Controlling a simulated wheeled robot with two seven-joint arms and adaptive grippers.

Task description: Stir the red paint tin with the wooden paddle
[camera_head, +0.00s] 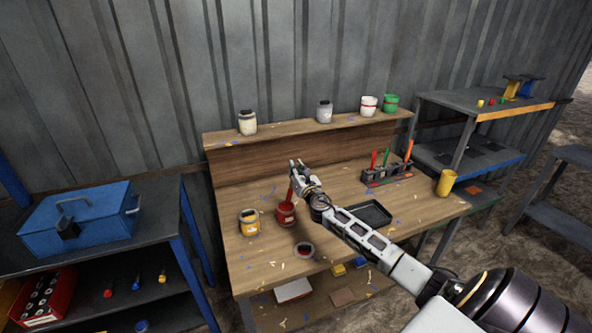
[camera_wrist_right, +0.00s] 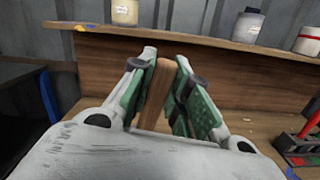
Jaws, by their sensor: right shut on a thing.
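The red paint tin (camera_head: 286,213) stands on the wooden workbench (camera_head: 250,262). My right gripper (camera_head: 294,166) is above the tin, shut on the wooden paddle (camera_wrist_right: 157,88), which shows between its green finger pads in the right wrist view. In the head view the paddle's lower part (camera_head: 290,191) looks red and runs down to the tin's mouth. I cannot see how deep its end sits inside the tin. My left gripper is not in view.
A yellow-orange tin (camera_head: 249,222) stands left of the red tin, and a small open container (camera_head: 304,250) in front. A black tray (camera_head: 367,214), a tool holder (camera_head: 386,174) and a yellow cup (camera_head: 446,182) are to the right. Several tins line the back shelf (camera_head: 290,132).

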